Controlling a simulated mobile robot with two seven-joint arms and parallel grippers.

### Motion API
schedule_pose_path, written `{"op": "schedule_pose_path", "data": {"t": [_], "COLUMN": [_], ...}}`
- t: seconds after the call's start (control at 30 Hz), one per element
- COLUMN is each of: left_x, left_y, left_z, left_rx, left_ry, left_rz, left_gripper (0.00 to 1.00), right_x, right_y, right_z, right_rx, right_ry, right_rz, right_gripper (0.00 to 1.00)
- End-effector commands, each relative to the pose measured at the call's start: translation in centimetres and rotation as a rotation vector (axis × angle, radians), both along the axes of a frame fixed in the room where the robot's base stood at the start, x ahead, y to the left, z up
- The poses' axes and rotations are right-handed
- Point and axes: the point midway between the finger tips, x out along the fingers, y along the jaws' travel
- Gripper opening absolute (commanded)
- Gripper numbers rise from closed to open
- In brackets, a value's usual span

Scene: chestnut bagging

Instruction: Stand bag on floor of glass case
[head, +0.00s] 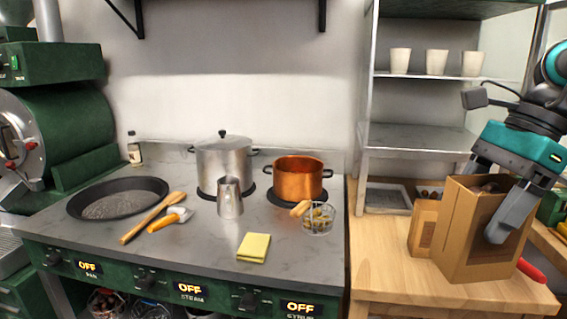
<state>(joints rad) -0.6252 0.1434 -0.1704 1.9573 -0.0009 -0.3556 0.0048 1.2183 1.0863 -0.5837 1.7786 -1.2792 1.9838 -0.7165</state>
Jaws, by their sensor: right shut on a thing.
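A brown paper bag (462,235) is at the right of the head view, upright, with dark chestnuts showing at its open top. My right gripper (483,203) is shut on it, one finger at the far side and one across the near right face. The bag is at the wooden counter; I cannot tell whether its base touches the wood. A metal-framed case with shelves (415,138) stands behind, possibly the glass case. Its lowest level is partly hidden by the bag and my arm. My left gripper is not in view.
A smaller brown bag or box (423,226) stands close left of the bag. White cups (437,62) fill part of the upper shelf; the middle shelf looks empty. A red-handled tool (531,270) lies right. The counter's front left (385,270) is clear. A copper pot (297,180) stands on the stove.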

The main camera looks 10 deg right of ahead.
Motion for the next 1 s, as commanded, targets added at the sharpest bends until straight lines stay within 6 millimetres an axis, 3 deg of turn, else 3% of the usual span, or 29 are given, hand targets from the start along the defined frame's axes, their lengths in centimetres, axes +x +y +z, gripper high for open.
{"op": "schedule_pose_path", "data": {"t": [0.27, 0.6, 0.8, 1.0], "left_x": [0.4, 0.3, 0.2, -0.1], "left_y": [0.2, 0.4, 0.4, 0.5], "left_z": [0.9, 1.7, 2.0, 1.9], "left_rx": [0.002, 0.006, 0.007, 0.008], "left_ry": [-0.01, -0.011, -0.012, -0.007], "left_rz": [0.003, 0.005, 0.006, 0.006], "left_gripper": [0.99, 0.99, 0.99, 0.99], "right_x": [2.0, 2.8, 2.4, 2.0], "right_y": [4.0, 9.0, 10.8, 11.3], "right_z": [-4.6, -12.2, -16.0, -18.0], "right_rx": [0.001, -0.004, -0.005, -0.004], "right_ry": [0.004, 0.003, 0.002, 0.0], "right_rz": [0.425, 1.101, 1.438, 1.619], "right_gripper": [0.04, 0.04, 0.04, 0.04]}}
